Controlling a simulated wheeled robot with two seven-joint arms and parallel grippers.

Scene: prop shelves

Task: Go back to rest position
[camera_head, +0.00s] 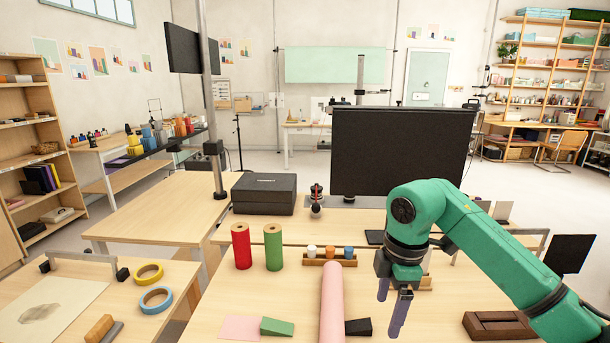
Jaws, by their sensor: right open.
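My right gripper (396,304) hangs at the end of my green right arm (470,235), which comes in from the right. Its two dark fingers point down, apart and empty, above the wooden table (240,302). A long pink roll (332,305) lies on the table just left of the gripper, apart from it. My left arm and gripper do not show in this view.
A red spool (241,247) and a green spool (273,248) stand left of the pink roll. A small rack (330,259) holds little bottles. A large black monitor (400,152) stands behind. A brown wooden tray (492,326) lies at the right, near my arm.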

